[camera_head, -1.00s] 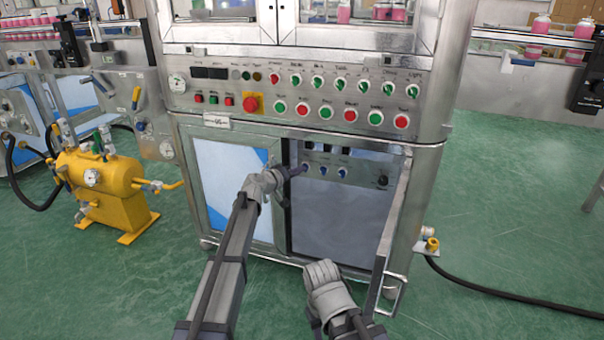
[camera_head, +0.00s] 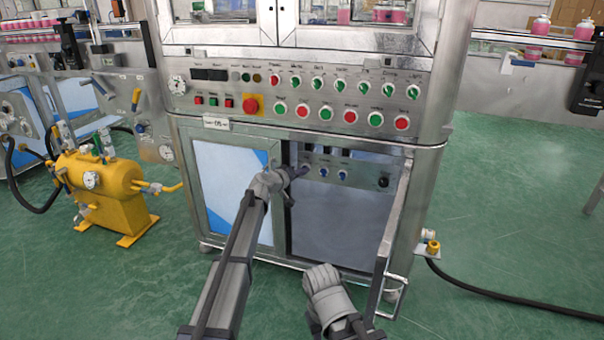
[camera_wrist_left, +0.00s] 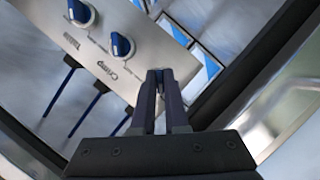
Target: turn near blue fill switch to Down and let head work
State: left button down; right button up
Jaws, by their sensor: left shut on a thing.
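A grey panel (camera_head: 360,172) with a row of blue switches is inside the open lower cabinet. My left gripper (camera_head: 302,171) is at the leftmost switch of that row. In the left wrist view my left gripper (camera_wrist_left: 159,76) is shut with its fingertips at the panel, on a blue switch that the fingers almost wholly hide. I cannot see which way that switch points. Two other blue switches show beside it, one over a label like "Crimp" (camera_wrist_left: 122,45) and one farther off (camera_wrist_left: 80,12). My right wrist shows low in the head view; its fingers are hidden.
The open cabinet door (camera_head: 395,230) stands out on the right of the opening. A closed white-and-blue door (camera_head: 225,180) is on the left. Above is a control panel (camera_head: 300,100) with several knobs and buttons. A yellow tank (camera_head: 110,190) stands on the floor at left.

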dwell(0.4)
pick_arm(q)
jog(key=m+t+y, duration=0.1)
jog(key=m+y, duration=0.1)
jog(key=m, duration=0.2)
jog(key=m+y, duration=0.3)
jog(key=m, duration=0.1)
jog(key=m+t+y, duration=0.1)
jog(key=m+y, duration=0.1)
jog(key=m, duration=0.2)
jog(key=shift+s+d+f+t+y, duration=0.1)
jog(key=shift+d+t+y, duration=0.1)
jog(key=shift+t+y, duration=0.1)
dwell(0.3)
jog(key=shift+m, duration=0.3)
dwell(0.3)
jog(key=c, duration=1.2)
grip_release()
